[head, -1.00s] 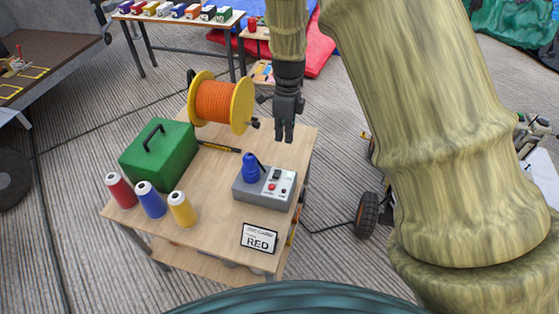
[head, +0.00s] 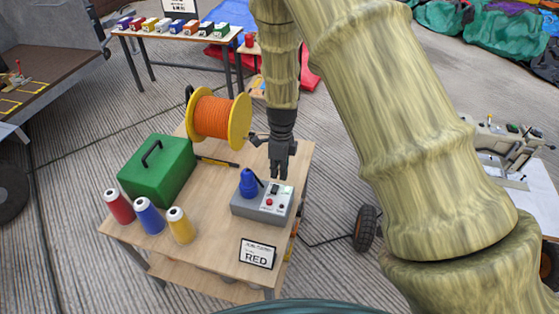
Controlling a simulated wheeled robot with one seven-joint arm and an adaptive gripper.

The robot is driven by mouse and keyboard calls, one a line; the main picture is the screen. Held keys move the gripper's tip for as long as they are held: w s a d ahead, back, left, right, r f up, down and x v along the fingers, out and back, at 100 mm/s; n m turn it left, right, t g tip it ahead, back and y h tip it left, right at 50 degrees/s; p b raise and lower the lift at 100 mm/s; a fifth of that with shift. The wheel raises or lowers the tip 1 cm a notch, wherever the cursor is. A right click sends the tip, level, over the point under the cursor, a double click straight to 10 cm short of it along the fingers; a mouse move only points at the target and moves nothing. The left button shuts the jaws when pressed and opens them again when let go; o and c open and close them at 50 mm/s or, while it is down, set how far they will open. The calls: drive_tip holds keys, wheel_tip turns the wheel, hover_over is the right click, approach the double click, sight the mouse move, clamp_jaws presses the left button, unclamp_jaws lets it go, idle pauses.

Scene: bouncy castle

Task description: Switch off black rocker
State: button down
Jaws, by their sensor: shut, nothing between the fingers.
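A grey control box (head: 245,209) stands on the wooden table. On its pale top panel are a small black rocker (head: 274,189), a red button (head: 269,202) and another small dark control. A blue plug-like part (head: 248,183) stands up on the box's left side. My gripper (head: 278,178) is shut and empty, pointing down just above the far edge of the panel, close to the black rocker. I cannot tell whether the fingertips touch the rocker. The rocker's on or off position is too small to tell.
The reel stands close to my gripper's left.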

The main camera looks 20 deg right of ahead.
sight(275, 189)
drive_tip(key=shift+s+a+f+p, duration=0.1)
drive_tip(key=shift+s+f+p, duration=0.15)
drive_tip(key=shift+f, duration=1.1)
drive_tip(key=shift+s+a+f+p, duration=0.1)
drive_tip(key=shift+f+p, duration=0.1)
drive_tip(key=shift+f, duration=1.1)
